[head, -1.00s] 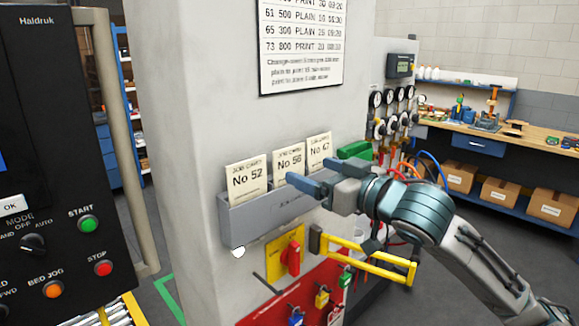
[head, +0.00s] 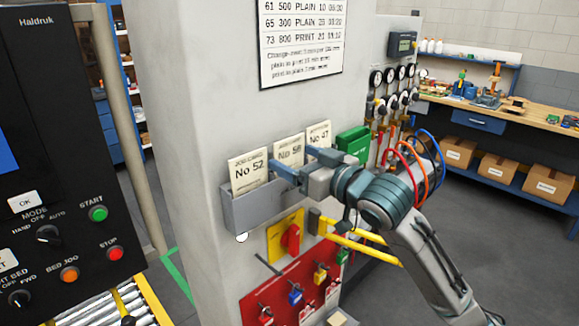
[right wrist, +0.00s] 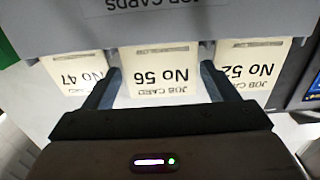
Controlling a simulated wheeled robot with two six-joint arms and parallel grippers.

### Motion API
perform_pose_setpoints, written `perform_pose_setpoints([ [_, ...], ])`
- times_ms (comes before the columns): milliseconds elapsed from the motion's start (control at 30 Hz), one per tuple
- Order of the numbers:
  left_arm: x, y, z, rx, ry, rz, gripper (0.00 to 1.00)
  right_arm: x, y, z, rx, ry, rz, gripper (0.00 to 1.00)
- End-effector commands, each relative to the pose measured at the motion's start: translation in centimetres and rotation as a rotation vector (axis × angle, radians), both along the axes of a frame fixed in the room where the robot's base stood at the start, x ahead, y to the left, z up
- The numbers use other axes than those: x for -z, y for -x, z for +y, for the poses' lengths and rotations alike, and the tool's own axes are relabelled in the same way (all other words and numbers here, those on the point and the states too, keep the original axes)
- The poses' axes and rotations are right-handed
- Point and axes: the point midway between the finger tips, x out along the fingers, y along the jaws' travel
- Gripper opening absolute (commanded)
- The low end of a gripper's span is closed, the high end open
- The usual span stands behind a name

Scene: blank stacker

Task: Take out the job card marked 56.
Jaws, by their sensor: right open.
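The job card marked 56 (head: 289,152) stands in the middle of the grey card holder (head: 240,211) on the pale machine column. It also shows upside down in the right wrist view (right wrist: 160,72). The card No 52 (head: 249,169) stands to its left and the card No 47 (head: 319,134) to its right. My right gripper (head: 283,168) is open at the holder, in front of card 56. In the right wrist view its fingers (right wrist: 158,84) lie on either side of card 56, one near each side edge. I cannot tell whether they touch it. My left gripper is out of view.
A green box (head: 354,144), gauges (head: 392,78) and coloured hoses are right of the holder. Below it are a red switch (head: 291,239) and a red padlock board (head: 262,290). A black control panel (head: 50,130) stands at left.

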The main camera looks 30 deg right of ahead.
Motion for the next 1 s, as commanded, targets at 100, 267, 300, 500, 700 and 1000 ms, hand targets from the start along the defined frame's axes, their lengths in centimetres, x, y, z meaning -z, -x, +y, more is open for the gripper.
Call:
perform_pose_setpoints([
  [100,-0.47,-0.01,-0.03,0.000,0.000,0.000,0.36,-0.10,-0.72,0.24,-0.001,-0.002,0.001,0.80],
  [267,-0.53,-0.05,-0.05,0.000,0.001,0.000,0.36,0.03,-1.05,0.34,-0.001,0.000,0.001,0.80],
  [300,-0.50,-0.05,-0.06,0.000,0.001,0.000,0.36,0.04,-1.05,0.34,-0.001,0.001,0.001,0.80],
  [500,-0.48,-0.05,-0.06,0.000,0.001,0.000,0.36,0.05,-1.03,0.34,0.000,0.001,0.001,0.70],
  [700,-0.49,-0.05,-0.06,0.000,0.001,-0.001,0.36,0.03,-1.02,0.33,-0.001,0.001,0.001,0.52],
  [1000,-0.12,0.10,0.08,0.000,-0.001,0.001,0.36,-0.19,-0.91,0.29,-0.001,0.003,-0.001,0.52],
])
